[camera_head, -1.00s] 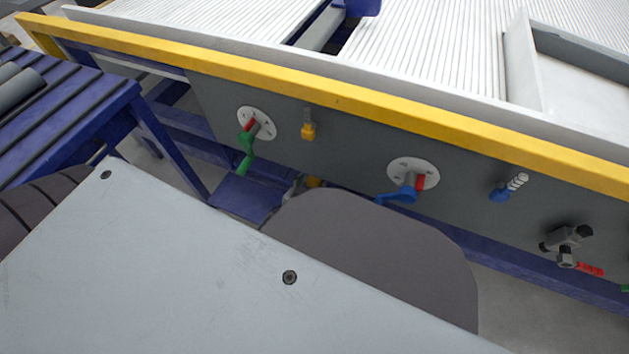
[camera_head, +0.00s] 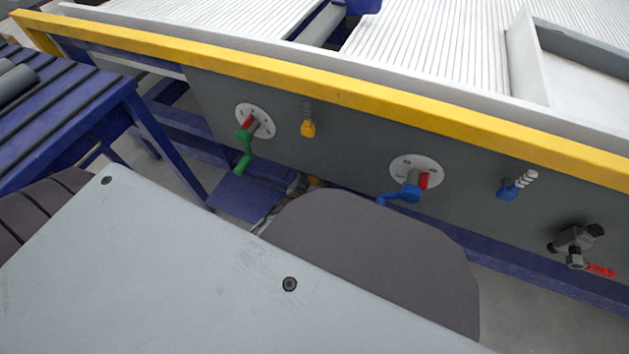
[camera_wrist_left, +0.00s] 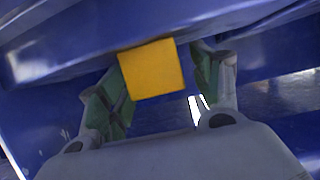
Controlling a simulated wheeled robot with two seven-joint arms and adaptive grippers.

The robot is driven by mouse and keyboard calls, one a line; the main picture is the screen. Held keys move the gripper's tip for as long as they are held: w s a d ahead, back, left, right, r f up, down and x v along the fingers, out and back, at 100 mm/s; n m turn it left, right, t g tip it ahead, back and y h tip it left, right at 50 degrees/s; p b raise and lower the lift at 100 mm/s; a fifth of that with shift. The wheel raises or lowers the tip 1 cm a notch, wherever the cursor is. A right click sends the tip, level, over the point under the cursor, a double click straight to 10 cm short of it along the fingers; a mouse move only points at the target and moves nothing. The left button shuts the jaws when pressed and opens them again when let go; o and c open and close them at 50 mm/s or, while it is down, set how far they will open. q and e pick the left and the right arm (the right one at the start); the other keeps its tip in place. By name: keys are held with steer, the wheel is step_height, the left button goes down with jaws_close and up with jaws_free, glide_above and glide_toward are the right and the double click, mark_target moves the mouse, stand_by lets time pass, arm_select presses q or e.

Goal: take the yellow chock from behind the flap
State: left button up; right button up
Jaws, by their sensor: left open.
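The yellow chock (camera_wrist_left: 152,70) shows in the left wrist view as a yellow block in front of blue metal. My left gripper (camera_wrist_left: 160,78) is open, with one green-padded finger on each side of the chock. I cannot tell whether a pad touches it. In the head view, a small part of my left gripper (camera_head: 297,185) shows low under the grey panel, beside a bit of the chock (camera_head: 313,181). My own arm hides much of that spot. A blue plate (camera_head: 243,197), possibly the flap, is left of the gripper. My right gripper is not in view.
The grey panel (camera_head: 350,150) carries a green crank (camera_head: 243,160), a blue crank (camera_head: 405,194), a yellow-tipped peg (camera_head: 308,128) and a blue knob (camera_head: 508,190). A yellow rail (camera_head: 340,95) runs above it. A blue roller table (camera_head: 65,115) stands at left.

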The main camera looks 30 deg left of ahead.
arm_select(q)
steer(key=c, duration=1.1)
steer(key=shift+c, duration=0.2)
steer(key=shift+r+p, duration=0.25)
steer(key=shift+p, duration=0.05)
steer(key=shift+r, duration=0.15)
steer(key=shift+r+p, duration=0.2)
steer(key=shift+p, duration=0.25)
steer(key=shift+r, duration=0.15)
